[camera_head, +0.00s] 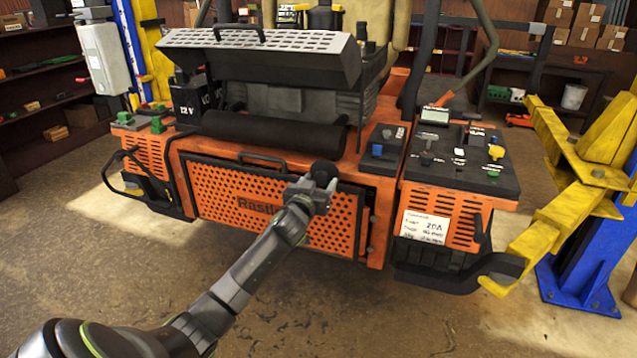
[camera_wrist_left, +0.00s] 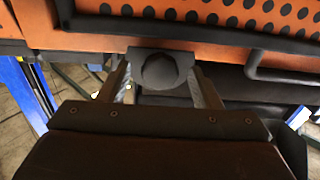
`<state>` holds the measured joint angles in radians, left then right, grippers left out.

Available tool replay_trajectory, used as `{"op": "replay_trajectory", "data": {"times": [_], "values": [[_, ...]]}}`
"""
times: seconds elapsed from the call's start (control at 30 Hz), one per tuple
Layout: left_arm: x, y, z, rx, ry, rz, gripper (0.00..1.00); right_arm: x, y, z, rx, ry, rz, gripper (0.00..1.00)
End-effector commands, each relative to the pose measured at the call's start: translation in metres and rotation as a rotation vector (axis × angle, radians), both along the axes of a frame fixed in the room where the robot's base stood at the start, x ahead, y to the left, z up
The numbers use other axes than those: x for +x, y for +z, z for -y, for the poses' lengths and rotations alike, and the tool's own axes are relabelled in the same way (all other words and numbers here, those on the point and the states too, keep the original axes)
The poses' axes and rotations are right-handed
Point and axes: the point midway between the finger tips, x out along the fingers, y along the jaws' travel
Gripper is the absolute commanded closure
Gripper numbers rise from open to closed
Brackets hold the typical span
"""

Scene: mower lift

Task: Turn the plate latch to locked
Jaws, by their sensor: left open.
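The plate latch shows as a dark round knob (camera_head: 323,172) at the upper right edge of the orange perforated plate (camera_head: 240,205) on the mower's front. In the left wrist view the latch knob (camera_wrist_left: 160,71) sits on a dark bracket. My left gripper (camera_head: 310,190) is at the latch, its arm reaching in from the lower left. In the left wrist view its open fingers (camera_wrist_left: 162,87) stand on either side of the knob, with a gap visible on both sides. Whether the latch is locked cannot be told. My right gripper is not in view.
The plate has a black handle (camera_head: 262,160) left of the latch. A control panel (camera_head: 460,158) with small levers and knobs is to the right. A yellow lift arm (camera_head: 545,225) and blue post (camera_head: 590,255) stand further right. The floor in front is clear.

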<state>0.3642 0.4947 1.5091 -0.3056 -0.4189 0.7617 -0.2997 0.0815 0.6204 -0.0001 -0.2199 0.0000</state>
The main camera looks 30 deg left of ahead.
Motion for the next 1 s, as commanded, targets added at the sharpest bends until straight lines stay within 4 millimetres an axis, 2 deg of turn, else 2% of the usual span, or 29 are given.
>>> {"op": "replay_trajectory", "data": {"times": [0.17, 0.2, 0.53, 0.77, 1.0], "values": [[0.0000, 0.0000, 0.0001, 0.000, 0.000, 0.000, 0.42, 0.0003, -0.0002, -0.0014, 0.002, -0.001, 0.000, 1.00], [0.0000, 0.0000, 0.0001, 0.000, 0.000, 0.000, 0.45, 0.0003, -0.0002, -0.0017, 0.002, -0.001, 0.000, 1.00], [-0.0001, 0.0001, 0.0000, 0.000, 0.000, 0.000, 0.87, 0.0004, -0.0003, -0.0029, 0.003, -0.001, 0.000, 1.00], [-0.0002, 0.0003, 0.0000, 0.019, 0.000, -0.005, 0.87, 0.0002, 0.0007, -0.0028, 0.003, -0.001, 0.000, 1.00], [-0.0002, 0.0010, 0.0001, 0.122, 0.000, -0.029, 0.87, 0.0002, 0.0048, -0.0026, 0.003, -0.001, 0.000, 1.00]]}}
